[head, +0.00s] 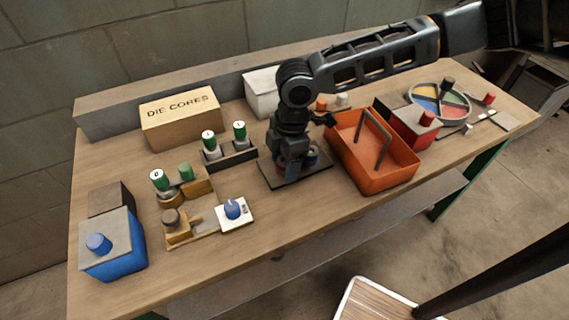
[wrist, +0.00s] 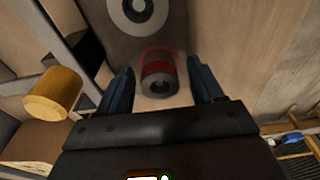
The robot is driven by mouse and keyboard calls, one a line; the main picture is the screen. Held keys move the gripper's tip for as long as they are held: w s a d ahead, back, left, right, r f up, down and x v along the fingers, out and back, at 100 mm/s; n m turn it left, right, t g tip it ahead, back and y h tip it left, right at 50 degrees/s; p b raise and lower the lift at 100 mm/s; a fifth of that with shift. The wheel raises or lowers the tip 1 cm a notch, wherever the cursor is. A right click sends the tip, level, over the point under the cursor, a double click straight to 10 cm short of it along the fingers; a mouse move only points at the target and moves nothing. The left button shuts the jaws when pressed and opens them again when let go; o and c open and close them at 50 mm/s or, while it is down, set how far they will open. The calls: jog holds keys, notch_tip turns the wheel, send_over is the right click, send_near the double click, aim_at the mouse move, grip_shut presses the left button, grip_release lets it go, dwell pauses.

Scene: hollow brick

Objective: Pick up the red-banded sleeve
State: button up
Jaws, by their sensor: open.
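The red-banded sleeve (wrist: 158,78) shows in the wrist view as a short grey hollow cylinder with a red band. It lies in line with the gap between the two dark blue fingers of my gripper (wrist: 160,64). The fingers are apart, one on each side of it, with no clear contact visible. In the head view my gripper (head: 289,166) points down over a dark plate (head: 318,175). I cannot make out the red-banded sleeve there, as my gripper and wrist cover that spot.
An orange bin (head: 395,180) stands close to the right of my gripper. A dark rack with green-topped cylinders (head: 232,159) is to the left, before the DIE CORES box (head: 180,118). The wooden tabletop in front of the plate (head: 290,215) is clear.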

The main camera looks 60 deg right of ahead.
jog(key=c, duration=1.1)
jog(key=shift+r, duration=0.1)
